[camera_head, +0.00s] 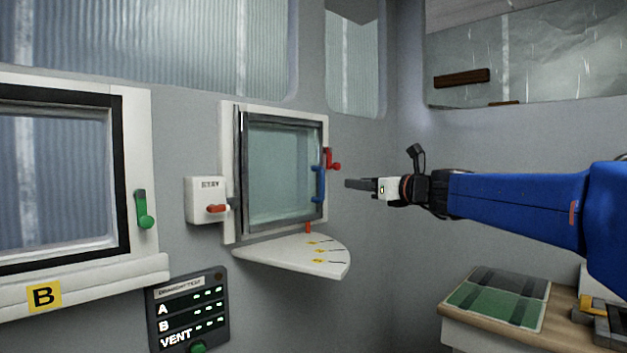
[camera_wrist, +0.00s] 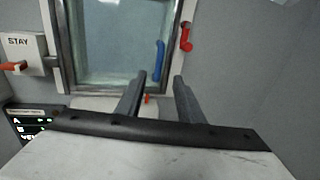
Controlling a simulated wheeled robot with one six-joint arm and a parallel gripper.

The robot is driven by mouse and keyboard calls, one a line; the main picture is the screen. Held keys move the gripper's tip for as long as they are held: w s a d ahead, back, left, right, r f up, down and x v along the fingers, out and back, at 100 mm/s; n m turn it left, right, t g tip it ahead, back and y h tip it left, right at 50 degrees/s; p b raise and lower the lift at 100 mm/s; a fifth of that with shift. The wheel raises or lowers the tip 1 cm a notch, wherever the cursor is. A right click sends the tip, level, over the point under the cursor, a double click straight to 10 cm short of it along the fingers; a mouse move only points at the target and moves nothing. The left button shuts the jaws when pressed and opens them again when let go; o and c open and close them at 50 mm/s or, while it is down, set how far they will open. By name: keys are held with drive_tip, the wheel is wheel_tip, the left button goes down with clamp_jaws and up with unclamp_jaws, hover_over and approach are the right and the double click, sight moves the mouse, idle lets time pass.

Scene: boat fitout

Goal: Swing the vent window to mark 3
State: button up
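The vent window (camera_head: 283,170) is a glass sash in a grey metal frame, at or near shut; I cannot tell if there is a small gap. Its blue handle (camera_head: 319,184) is on the right side, with a red latch (camera_head: 332,160) beside it. A small red pointer (camera_head: 308,228) hangs below the sash. The white quarter-round plate (camera_head: 290,256) under it has several yellow-labelled marks, too small to read. My gripper (camera_head: 350,184) is right of the handle, apart from it. In the wrist view my gripper (camera_wrist: 154,78) is open and empty, with the blue handle (camera_wrist: 160,60) beyond its fingertips.
A STAY box (camera_head: 205,200) with a red lever is left of the vent. Window B (camera_head: 140,262) with a green handle (camera_head: 144,210) is further left. A draught-test panel (camera_head: 188,308) is below. A bench (camera_head: 475,330) stands lower right. The space before the vent is clear.

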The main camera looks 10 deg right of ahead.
sight(324, 179)
drive_tip(key=x, duration=1.8)
drive_tip(key=shift+c, duration=0.3)
clamp_jaws()
